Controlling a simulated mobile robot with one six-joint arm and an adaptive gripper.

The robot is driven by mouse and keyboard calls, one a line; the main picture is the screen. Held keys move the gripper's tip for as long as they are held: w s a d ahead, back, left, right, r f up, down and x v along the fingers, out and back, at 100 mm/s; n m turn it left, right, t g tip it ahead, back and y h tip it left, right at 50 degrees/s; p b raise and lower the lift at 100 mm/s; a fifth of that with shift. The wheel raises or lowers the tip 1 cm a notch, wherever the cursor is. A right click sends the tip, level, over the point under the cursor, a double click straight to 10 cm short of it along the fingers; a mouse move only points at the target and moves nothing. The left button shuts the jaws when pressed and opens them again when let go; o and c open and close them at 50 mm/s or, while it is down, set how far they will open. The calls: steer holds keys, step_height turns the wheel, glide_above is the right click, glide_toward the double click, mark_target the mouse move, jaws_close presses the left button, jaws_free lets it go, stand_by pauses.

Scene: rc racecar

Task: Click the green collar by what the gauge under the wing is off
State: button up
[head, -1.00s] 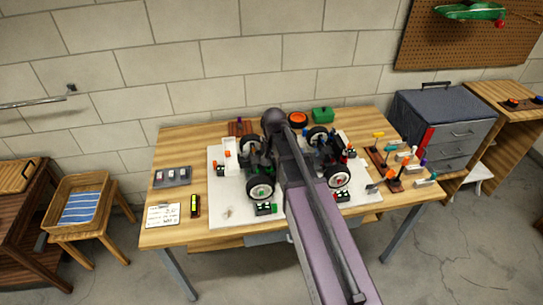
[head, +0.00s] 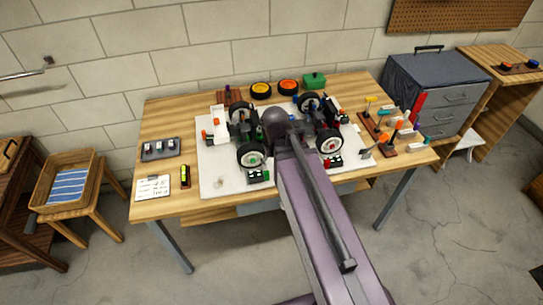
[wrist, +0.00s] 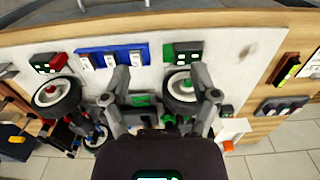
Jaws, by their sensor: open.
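The racecar stands on a white mat (head: 215,165); its front left wheel (head: 252,155) and front right wheel (head: 329,141) show in the head view. My arm covers the car's middle there and hides my gripper. In the wrist view my open gripper (wrist: 161,80) hangs over the car, its fingers beside a small green part (wrist: 142,99) that may be the green collar. A wheel (wrist: 182,84) is close to the right finger. A blue bar with white-faced readouts (wrist: 112,58) lies on the mat beyond the fingertips. I cannot make out the wing or a gauge reading.
A note card (head: 153,187), a yellow level (head: 185,176) and a grey switch tray (head: 160,148) lie left of the mat. Tool stands (head: 390,135) crowd the right; spare tyres (head: 261,89) and a green box (head: 315,80) are behind.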

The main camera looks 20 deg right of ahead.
steer(key=shift+s+f+n, duration=0.2)
steer(key=shift+s+n, duration=0.1)
steer(key=shift+s, duration=0.4)
stand_by(1.6)
steer(key=shift+c, duration=1.4)
steer(key=shift+d, duration=0.1)
